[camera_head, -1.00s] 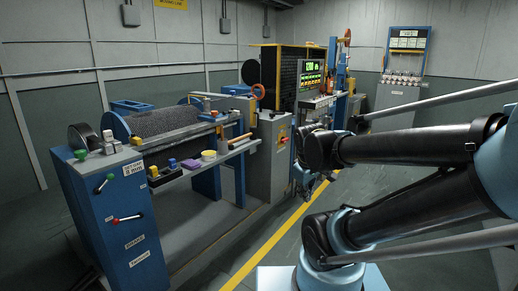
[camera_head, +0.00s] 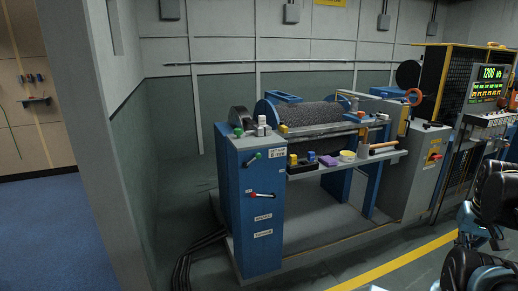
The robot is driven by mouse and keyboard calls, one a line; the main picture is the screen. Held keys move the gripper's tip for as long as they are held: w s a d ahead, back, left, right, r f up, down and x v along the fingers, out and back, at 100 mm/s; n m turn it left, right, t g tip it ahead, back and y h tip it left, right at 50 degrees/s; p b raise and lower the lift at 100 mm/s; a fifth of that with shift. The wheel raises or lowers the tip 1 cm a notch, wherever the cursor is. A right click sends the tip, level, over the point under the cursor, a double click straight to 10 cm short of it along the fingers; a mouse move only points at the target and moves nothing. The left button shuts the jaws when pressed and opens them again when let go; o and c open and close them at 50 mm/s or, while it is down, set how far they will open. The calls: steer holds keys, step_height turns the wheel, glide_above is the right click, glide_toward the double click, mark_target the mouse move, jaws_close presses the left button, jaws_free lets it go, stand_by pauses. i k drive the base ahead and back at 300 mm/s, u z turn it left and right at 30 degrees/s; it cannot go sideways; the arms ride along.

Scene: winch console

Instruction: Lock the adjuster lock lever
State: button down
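A blue cabinet (camera_head: 256,215) stands left of centre at the near end of the winch. The small labels are too blurred to read, so I cannot tell which one is the adjuster lock lever. My arm shows at the right edge, well apart from the cabinet. A dark jointed part that seems to be my gripper (camera_head: 476,232) shows there, partly hidden by my arm. Its fingers are not clear.
The winch drum (camera_head: 312,114) and a shelf (camera_head: 345,163) with several small items lie right of the cabinet. A grey cabinet (camera_head: 423,170) and a lit display panel (camera_head: 488,87) stand further right. Cables lie at the cabinet's foot. Floor is free in front, around the yellow line (camera_head: 400,262).

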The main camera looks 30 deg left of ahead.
mark_target(258, 155)
steer(key=u, duration=0.05)
steer(key=k, duration=0.8)
steer(key=u, duration=0.65)
steer(key=i, duration=1)
